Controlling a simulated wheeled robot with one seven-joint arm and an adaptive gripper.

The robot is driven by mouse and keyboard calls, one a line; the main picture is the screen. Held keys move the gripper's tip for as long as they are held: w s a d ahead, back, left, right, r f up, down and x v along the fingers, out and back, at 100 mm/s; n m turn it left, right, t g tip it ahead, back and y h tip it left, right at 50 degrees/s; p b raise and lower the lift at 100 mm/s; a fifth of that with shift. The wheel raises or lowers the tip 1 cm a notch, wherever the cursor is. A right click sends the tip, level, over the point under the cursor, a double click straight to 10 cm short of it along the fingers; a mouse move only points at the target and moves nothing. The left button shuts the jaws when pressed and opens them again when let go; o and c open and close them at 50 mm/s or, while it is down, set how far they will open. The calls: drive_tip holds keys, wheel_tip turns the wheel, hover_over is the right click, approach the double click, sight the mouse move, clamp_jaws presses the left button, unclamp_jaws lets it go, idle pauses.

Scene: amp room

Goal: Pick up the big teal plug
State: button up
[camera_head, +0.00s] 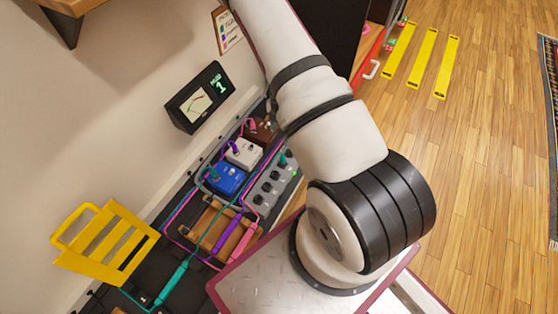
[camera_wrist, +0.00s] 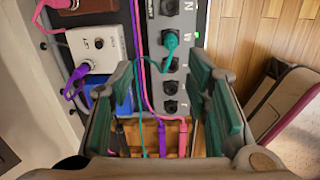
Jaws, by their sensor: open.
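A long, thick teal plug (camera_head: 172,285) on a teal cable lies on the dark surface at the lower left of the head view, in front of the yellow rack. A smaller-looking teal plug (camera_wrist: 171,42) sits in a jack of the grey panel (camera_wrist: 178,85) in the wrist view; it also shows at that panel's upper end in the head view (camera_head: 288,156). My gripper (camera_wrist: 163,75) is open, its teal-padded fingers spread either side of the panel's lower part and cables. Nothing is between the pads that I can tell. My arm hides the gripper in the head view.
A wooden holder (camera_head: 205,222) carries purple (camera_head: 225,237) and pink (camera_head: 243,242) plugs. Blue (camera_head: 227,178) and white (camera_head: 244,152) pedals stand beside the panel, with cables crossing. A yellow slotted rack (camera_head: 105,242) stands left. A meter box (camera_head: 200,97) is on the wall.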

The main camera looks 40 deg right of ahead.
drive_tip(key=b, duration=0.3)
hover_over(283, 156)
drive_tip(key=shift+n+g, duration=0.3)
drive_tip(key=f, duration=0.9)
drive_tip(key=shift+w+f, duration=0.25)
drive_tip(key=shift+f, duration=0.15)
drive_tip(key=shift+s+f+b, duration=0.2)
drive_tip(key=shift+f+b, duration=1.8)
drive_tip(key=shift+f, duration=1.25)
clamp_jaws()
